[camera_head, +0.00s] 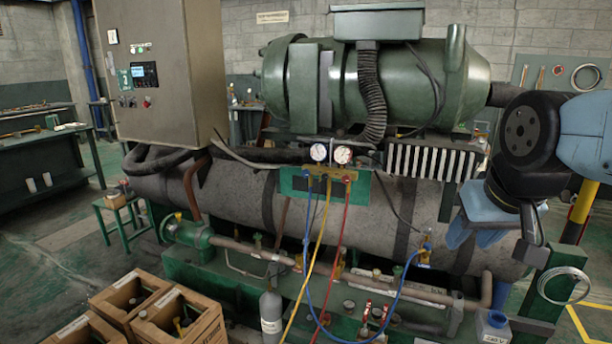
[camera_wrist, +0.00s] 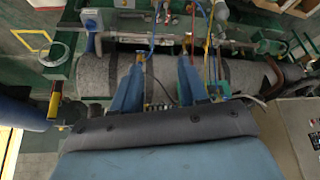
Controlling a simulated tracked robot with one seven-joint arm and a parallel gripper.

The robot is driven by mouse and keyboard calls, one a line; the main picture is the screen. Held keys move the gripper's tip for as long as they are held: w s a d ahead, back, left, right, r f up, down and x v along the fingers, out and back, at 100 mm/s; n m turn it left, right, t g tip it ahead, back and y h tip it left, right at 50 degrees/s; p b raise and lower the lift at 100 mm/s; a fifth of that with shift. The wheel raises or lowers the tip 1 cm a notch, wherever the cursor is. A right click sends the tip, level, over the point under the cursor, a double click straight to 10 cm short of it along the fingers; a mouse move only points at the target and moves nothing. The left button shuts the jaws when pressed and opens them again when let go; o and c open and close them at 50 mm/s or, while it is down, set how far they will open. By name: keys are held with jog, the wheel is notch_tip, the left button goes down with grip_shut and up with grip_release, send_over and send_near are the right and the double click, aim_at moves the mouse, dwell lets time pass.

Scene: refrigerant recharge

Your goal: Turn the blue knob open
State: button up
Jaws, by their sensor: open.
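The gauge manifold (camera_head: 326,173) is a yellowish bar with two round dials above it, mounted on a green plate in the middle of the head view. Blue, yellow and red hoses hang from it. The blue knob is too small to make out clearly; a tiny dark-blue spot shows at the manifold's left end. My gripper (camera_head: 474,236) is at the right of the head view, well apart from the manifold, with its blue fingers pointing down. In the wrist view its two fingers (camera_wrist: 161,64) are spread and empty above the grey cylinder.
The long grey cylinder (camera_head: 235,195) runs below the green compressor (camera_head: 385,85). A finned box (camera_head: 425,162) stands between the manifold and my arm. A control cabinet (camera_head: 165,75) is at left.

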jog(key=shift+o, duration=1.3)
jog(key=shift+w+d, duration=0.1)
jog(key=shift+w, duration=0.25)
jog(key=w+d+f+n+g+h, duration=0.1)
jog(key=w+f+n+h, duration=0.2)
jog(key=w, duration=0.9)
jog(key=w+d+f+n+h, duration=0.1)
jog(key=w+f+n+h, duration=0.15)
jog(key=w, duration=0.95)
jog(key=n+t, duration=1.2)
jog(key=n, duration=0.4)
send_near(305, 175)
jog(key=shift+h, duration=0.35)
jog(key=x, duration=1)
jog(key=shift+w+a, duration=0.15)
jog(key=shift+w, duration=0.1)
jog(key=shift+c, duration=0.4)
